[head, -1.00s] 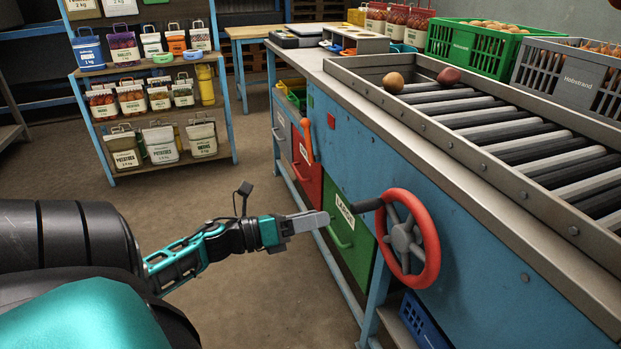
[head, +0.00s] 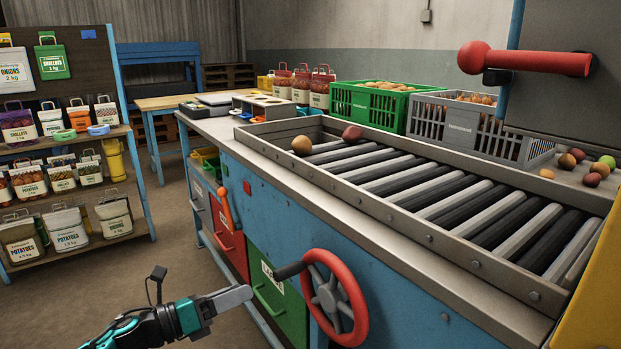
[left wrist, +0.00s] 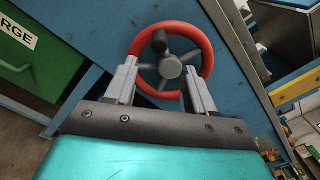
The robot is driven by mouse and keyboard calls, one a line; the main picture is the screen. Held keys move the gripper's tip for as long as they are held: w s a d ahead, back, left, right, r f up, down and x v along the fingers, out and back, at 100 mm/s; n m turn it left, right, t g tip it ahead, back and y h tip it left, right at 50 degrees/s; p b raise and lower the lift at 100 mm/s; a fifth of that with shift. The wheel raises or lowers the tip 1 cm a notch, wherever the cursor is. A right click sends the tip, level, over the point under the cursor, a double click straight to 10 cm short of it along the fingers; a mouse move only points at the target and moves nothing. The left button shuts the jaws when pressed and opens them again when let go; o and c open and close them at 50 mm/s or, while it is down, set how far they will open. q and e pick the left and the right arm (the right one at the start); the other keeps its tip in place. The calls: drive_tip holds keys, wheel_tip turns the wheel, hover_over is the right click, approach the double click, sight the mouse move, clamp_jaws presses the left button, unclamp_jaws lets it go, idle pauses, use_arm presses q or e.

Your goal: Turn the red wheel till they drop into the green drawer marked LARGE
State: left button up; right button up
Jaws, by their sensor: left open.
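The red wheel (head: 329,297) with its grey hub and dark crank handle (head: 290,270) is on the blue front of the bench. The green drawer (head: 268,306) is shut, left of the wheel; its label is partly covered by the handle. In the left wrist view the label ends in "RGE" (left wrist: 18,33). A tan round vegetable (head: 302,145) and a reddish one (head: 352,133) lie at the far end of the rollers. My left gripper (head: 250,292) is open and empty, short of the wheel; the left wrist view shows the wheel (left wrist: 147,43) beyond its fingers (left wrist: 159,68). My right gripper is out of view.
The roller bed (head: 440,200) has a raised metal rim. A red drawer (head: 229,240) is beyond the green one. A red lever (head: 520,60) on a grey panel is at upper right. Crates (head: 372,104) stand behind the rollers. A shelf (head: 75,145) stands at left, with open floor between.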

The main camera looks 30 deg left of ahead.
sight(304, 265)
use_arm(q)
drive_tip(key=w+d+m+b, duration=0.1)
drive_tip(key=w+m, duration=0.1)
drive_tip(key=w, duration=0.2)
drive_tip(key=w+d+m+b, duration=0.1)
drive_tip(key=w+d+m, duration=0.1)
drive_tip(key=w, duration=0.2)
drive_tip(key=w+d+m+b, duration=0.1)
drive_tip(key=w+d+m, duration=0.1)
drive_tip(key=w+m, duration=0.1)
drive_tip(key=shift+w, duration=0.65)
drive_tip(key=shift+c, duration=0.3)
clamp_jaws()
